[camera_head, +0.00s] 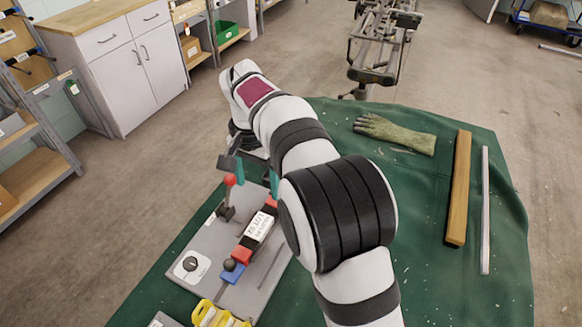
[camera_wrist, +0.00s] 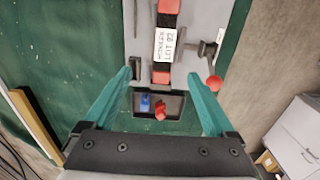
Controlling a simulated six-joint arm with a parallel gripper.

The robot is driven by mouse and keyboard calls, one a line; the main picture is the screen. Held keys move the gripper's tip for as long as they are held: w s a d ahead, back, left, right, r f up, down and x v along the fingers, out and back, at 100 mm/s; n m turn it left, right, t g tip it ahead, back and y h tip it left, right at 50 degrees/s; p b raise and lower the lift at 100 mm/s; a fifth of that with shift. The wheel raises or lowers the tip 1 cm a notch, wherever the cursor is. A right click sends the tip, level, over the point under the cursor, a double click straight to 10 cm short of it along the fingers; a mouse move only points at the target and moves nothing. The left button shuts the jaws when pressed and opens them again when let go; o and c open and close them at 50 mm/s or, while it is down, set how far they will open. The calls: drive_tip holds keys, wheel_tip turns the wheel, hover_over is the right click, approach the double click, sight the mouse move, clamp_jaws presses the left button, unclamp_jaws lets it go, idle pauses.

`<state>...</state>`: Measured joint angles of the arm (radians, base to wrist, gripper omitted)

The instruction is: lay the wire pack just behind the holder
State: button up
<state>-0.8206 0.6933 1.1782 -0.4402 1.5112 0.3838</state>
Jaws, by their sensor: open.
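The red-and-black pack with a white label (camera_head: 259,226), apparently the wire pack, lies lengthwise on a grey board (camera_head: 202,250). In the wrist view the same labelled pack (camera_wrist: 165,42) runs down from the top edge, its red end near the fingertips. My gripper (camera_wrist: 159,75) is open and empty, its teal fingers spread to either side of that end. In the head view my gripper (camera_head: 256,176) hangs at the board's far end, partly hidden by my arm. A blue block with a dark knob (camera_head: 232,271) is at the pack's near end. I cannot tell which part is the holder.
A red-ball lever (camera_wrist: 213,82) stands beside the pack. A black tray (camera_wrist: 130,122) holds small blue and red pieces. A yellow item (camera_head: 215,316) is at the near edge. A glove (camera_head: 395,133), wooden bar (camera_head: 459,190) and pale strip (camera_head: 485,210) lie on the green cloth.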

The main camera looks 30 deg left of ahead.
sight(259, 226)
drive_tip(key=f, duration=1)
drive_tip(key=a+f, duration=0.1)
drive_tip(key=f, duration=0.4)
drive_tip(key=shift+s+f, duration=0.15)
drive_tip(key=shift+f, duration=0.2)
clamp_jaws()
